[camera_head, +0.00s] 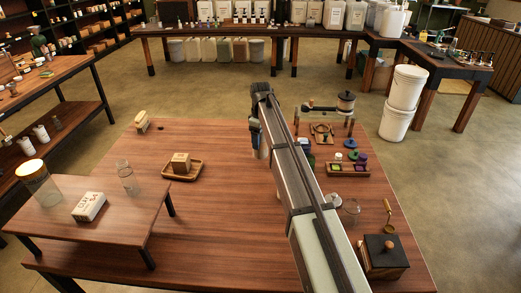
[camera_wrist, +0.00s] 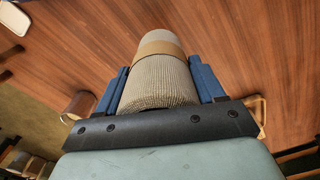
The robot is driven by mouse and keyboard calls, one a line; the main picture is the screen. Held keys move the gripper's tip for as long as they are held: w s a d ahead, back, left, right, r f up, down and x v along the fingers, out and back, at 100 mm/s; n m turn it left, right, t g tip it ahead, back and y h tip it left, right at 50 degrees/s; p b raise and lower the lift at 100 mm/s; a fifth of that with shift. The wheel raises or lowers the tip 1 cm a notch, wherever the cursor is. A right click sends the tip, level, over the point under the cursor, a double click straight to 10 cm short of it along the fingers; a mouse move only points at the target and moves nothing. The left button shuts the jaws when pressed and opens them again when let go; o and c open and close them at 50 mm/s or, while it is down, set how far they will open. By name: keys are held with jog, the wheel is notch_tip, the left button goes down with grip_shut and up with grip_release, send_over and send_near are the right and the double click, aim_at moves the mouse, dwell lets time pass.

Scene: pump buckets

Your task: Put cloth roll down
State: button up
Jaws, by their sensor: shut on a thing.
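The cloth roll (camera_wrist: 158,78) is a beige woven roll with a tan band around its middle. It fills the middle of the wrist view. My gripper (camera_wrist: 160,80) is shut on it, with one blue finger on each side. Wooden table top shows beyond the roll; I cannot tell whether the roll touches it. In the head view my gripper (camera_head: 262,145) is at the far end of my arm, over the back part of the wooden table (camera_head: 225,225). My arm hides most of the gripper and the roll there.
A wooden tray with a block (camera_head: 181,164) and a brush (camera_head: 142,122) stand left of my arm. A raised shelf (camera_head: 130,215) holds jars and a box (camera_head: 89,207). Right of my arm are small pots (camera_head: 352,157), a glass jar (camera_head: 350,211) and a dark-lidded box (camera_head: 384,258). The table's middle left is clear.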

jog(key=shift+f, duration=2.3)
jog(key=shift+f, duration=0.1)
jog(key=o, duration=1.1)
notch_tip(320, 180, up, 12)
jog(key=shift+r, duration=0.15)
